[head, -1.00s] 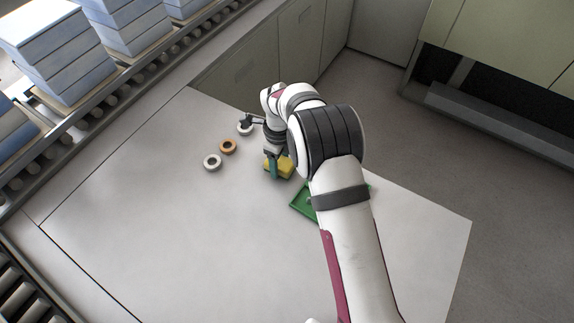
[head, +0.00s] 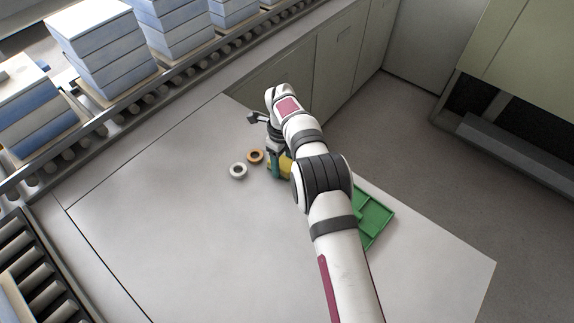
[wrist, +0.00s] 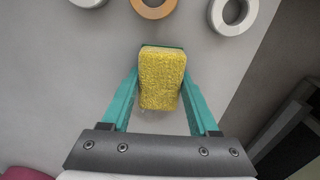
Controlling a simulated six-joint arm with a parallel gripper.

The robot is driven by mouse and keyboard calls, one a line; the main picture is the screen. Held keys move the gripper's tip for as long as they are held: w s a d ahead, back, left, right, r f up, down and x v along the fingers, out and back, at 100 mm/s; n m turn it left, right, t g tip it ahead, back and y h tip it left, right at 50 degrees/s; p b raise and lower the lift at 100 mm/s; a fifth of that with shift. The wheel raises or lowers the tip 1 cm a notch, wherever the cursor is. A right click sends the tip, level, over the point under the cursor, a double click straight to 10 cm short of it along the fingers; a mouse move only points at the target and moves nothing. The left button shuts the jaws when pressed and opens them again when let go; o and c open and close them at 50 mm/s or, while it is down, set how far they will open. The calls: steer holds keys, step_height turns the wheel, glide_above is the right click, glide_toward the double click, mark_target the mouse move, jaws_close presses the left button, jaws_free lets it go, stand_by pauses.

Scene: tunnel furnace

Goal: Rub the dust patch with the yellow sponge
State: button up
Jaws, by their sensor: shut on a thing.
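The yellow sponge (wrist: 161,82) is held between the two teal fingers of my gripper (wrist: 160,76), which is shut on it. In the head view the sponge (head: 286,168) shows only partly behind my gripper (head: 275,164) and arm. It is low over the pale tabletop; I cannot tell whether its underside touches. I cannot clearly make out the dust patch in either view; it may be under the sponge or hidden by my arm.
A white ring (head: 238,171) and an orange ring (head: 255,156) lie just left of the sponge. The wrist view shows a third ring (wrist: 88,2) at its top edge. A green tray (head: 374,222) lies right of my arm. The table's left is clear.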

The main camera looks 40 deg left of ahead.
steer(key=shift+w, duration=0.75)
steer(key=shift+d, duration=3.85)
steer(key=shift+d+f, duration=0.15)
steer(key=shift+d, duration=0.85)
steer(key=shift+d+f, duration=0.1)
steer(key=shift+d, duration=0.9)
steer(key=shift+a+r, duration=0.1)
steer(key=shift+r, duration=3)
steer(key=shift+r, duration=0.1)
